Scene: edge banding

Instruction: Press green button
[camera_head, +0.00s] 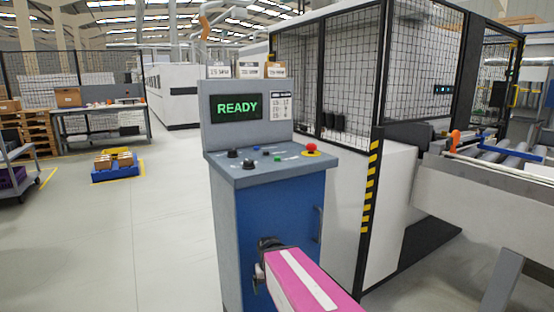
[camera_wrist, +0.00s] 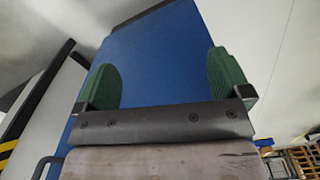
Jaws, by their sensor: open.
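A control console (camera_head: 265,195) with a blue body and a grey sloped top stands in the middle of the head view. A small green button (camera_head: 278,158) sits on its top, among black knobs and a blue button, left of a red mushroom button (camera_head: 312,150) on yellow. The upright panel's screen (camera_head: 236,107) reads READY. My gripper (camera_head: 264,262) is low in front of the console's blue front, below the top. In the wrist view my gripper (camera_wrist: 165,80) is open and empty, its green pads wide apart, with the blue front (camera_wrist: 155,55) behind them. No buttons show in that view.
A mesh-fenced machine (camera_head: 335,70) stands behind and right of the console, with a roller conveyor (camera_head: 500,150) at far right. A black and yellow post (camera_head: 371,185) is close on the console's right. Open floor (camera_head: 130,230) lies to the left.

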